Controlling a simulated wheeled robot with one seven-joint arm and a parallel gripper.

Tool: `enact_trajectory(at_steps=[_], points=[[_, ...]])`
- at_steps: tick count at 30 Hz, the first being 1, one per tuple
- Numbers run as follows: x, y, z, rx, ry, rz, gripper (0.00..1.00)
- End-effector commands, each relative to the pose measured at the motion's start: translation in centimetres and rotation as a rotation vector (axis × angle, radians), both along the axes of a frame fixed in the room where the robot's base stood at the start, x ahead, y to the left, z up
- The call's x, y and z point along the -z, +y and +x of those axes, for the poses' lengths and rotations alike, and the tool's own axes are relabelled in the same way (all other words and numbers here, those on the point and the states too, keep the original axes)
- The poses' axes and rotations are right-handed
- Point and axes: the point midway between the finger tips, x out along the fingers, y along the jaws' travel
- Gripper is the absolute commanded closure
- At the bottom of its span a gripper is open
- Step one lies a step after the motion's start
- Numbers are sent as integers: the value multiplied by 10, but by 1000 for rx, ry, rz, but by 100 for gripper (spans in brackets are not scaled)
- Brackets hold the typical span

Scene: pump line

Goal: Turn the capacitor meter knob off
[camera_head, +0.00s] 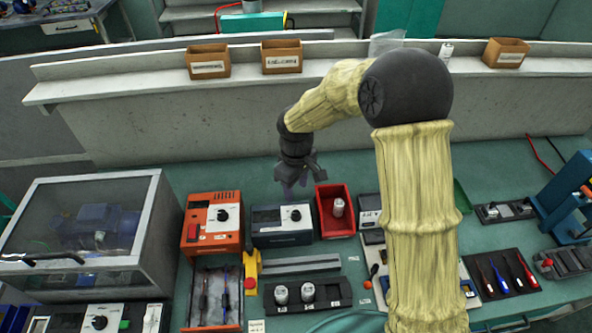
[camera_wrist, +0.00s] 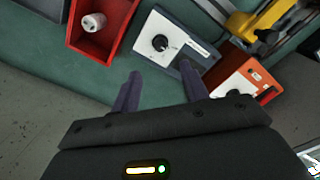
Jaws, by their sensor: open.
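A dark blue-grey box (camera_head: 283,236) with a white front panel stands on the green bench; I take it as the capacitor meter, but its label is too small to read. Its round black knob (camera_head: 296,214) sits on the panel and also shows in the wrist view (camera_wrist: 160,42). A light mark shows on the knob, but I cannot tell its setting. My gripper (camera_head: 293,190) is above the bench behind the box. In the wrist view my gripper (camera_wrist: 158,72) is open and empty, its fingers pointing toward the box, apart from the knob.
A red bin (camera_head: 324,225) holding a white capacitor (camera_head: 338,207) stands right of the box. An orange unit (camera_head: 198,238) with another black knob stands left. A yellow-and-red piece (camera_head: 251,270) and a black tray (camera_head: 330,293) lie in front. A grey ledge (camera_head: 120,120) runs behind.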

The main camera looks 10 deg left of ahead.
Motion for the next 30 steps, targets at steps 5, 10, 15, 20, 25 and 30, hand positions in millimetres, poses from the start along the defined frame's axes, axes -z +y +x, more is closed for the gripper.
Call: enact_trajectory(at_steps=[5, 10, 15, 20, 25, 30], points=[[-36, 0, 1, 0, -5, 2, 55], [-59, 0, 0, -1, -3, 1, 55], [-66, 0, 0, -2, 0, 0, 55], [-66, 0, 0, -2, 0, 0, 55], [-66, 0, 0, -2, 0, 0, 55], [-66, -4, -1, 12, -2, 0, 55]])
